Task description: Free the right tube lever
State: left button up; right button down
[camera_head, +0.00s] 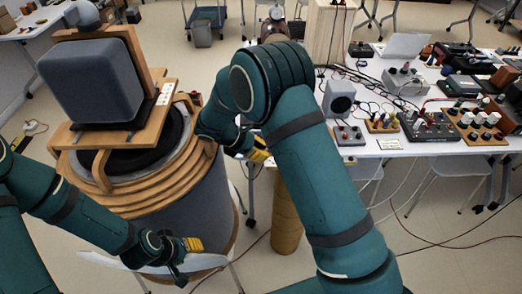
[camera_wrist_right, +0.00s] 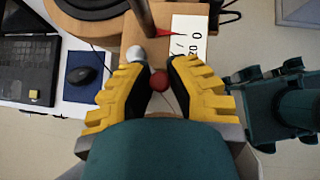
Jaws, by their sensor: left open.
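The round drum-like tube (camera_head: 205,195) has stacked wooden rings and a dark ring inside. A wooden cradle above it holds a grey box-like speaker (camera_head: 92,80). A white label (camera_head: 165,93) with a scale sits at the cradle's edge, and a red knob (camera_head: 195,97) lies just right of it. The right wrist view shows a red ball (camera_wrist_right: 158,80) between the fingers of my right gripper (camera_wrist_right: 160,75), below a grey knob (camera_wrist_right: 136,55). I cannot tell whether the fingers touch the ball. My left gripper (camera_head: 190,244) is open and empty at the drum's front.
A white table (camera_head: 390,150) at the right carries instruments, cables and a small speaker (camera_head: 339,98). A brown cylinder (camera_head: 287,215) stands between drum and table. In the right wrist view, a laptop (camera_wrist_right: 25,65) and mouse (camera_wrist_right: 88,75) lie at the left. Cables cross the floor at right.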

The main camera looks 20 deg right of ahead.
pick_arm(q)
jog(key=shift+f, duration=0.2)
jog(key=shift+f+b, duration=0.5)
jog(key=shift+b, duration=0.1)
pick_arm(e)
jog(key=shift+s+d+n+t, duration=0.2)
jog(key=shift+n+t, duration=0.4)
jog(key=shift+n, duration=0.15)
jog(key=shift+s+d+n+t, duration=0.2)
jog(key=shift+n+t, duration=0.4)
jog(key=shift+n, duration=0.2)
jog(key=shift+s+d+n+t, duration=0.2)
jog(key=shift+n+t, duration=0.4)
jog(key=shift+n, duration=0.15)
jog(key=c, duration=0.9)
grip_release()
jog(key=v, duration=1.2)
jog(key=shift+r, duration=0.2)
